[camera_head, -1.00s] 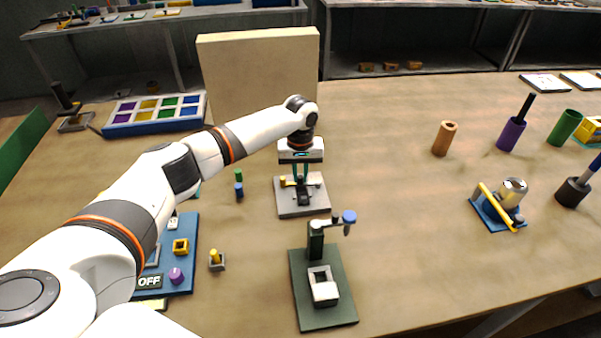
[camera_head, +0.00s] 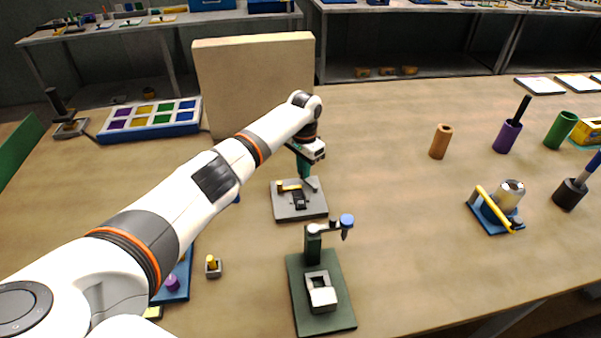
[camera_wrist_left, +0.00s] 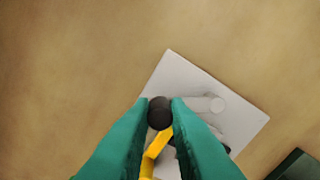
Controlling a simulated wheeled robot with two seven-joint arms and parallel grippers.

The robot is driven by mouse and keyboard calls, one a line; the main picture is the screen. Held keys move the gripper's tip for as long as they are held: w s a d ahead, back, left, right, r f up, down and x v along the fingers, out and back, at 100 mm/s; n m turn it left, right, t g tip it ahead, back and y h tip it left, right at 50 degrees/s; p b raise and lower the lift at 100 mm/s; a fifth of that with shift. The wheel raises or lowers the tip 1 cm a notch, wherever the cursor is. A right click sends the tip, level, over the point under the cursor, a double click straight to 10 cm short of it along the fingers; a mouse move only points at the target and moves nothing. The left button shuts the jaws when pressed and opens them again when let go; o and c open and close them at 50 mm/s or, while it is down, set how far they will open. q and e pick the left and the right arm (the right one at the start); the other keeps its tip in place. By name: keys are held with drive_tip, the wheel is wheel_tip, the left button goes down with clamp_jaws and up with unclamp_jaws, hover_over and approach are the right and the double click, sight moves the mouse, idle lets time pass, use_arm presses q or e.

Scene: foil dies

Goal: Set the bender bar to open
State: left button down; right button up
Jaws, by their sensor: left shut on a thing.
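The bender is a light grey plate (camera_head: 288,214) near the table's middle, with a yellow piece (camera_head: 289,186), a dark block (camera_head: 299,200) and a grey bar (camera_head: 312,185) at its back right. My left gripper (camera_head: 306,174), with green fingers, is over the plate's back right part. In the left wrist view the fingers (camera_wrist_left: 159,104) are shut on a dark round knob (camera_wrist_left: 160,117), with the grey plate (camera_wrist_left: 180,75) below. The yellow piece (camera_wrist_left: 157,150) shows between the fingers. They hide part of the bar, so I cannot tell its exact angle. My right gripper is out of view.
A dark green fixture (camera_head: 325,308) with a blue-topped arm stands in front of the bender. A beige panel (camera_head: 255,85) rises behind it. A small yellow-topped peg (camera_head: 212,264) is at front left. The table right of the bender is clear up to a brown cylinder (camera_head: 441,141).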

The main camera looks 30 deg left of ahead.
use_arm(q)
drive_tip(key=m+b, duration=0.1)
drive_tip(key=m, duration=0.1)
drive_tip(key=w+d+m+b, duration=0.1)
drive_tip(key=m, duration=0.1)
drive_tip(key=shift+w, duration=0.3)
drive_tip(key=shift+w+d+m+b, duration=0.15)
drive_tip(key=shift+d+m+b, duration=0.1)
drive_tip(key=shift+m, duration=0.3)
drive_tip(key=shift+w+d+m+b, duration=0.1)
drive_tip(key=shift+w+m+b, duration=0.1)
drive_tip(key=shift+m, duration=0.35)
drive_tip(key=shift+r, duration=0.1)
drive_tip(key=c, duration=1.4)
unclamp_jaws()
wheel_tip(320, 180, up, 12)
drive_tip(key=shift+f+b, duration=0.1)
drive_tip(key=shift+b, duration=0.65)
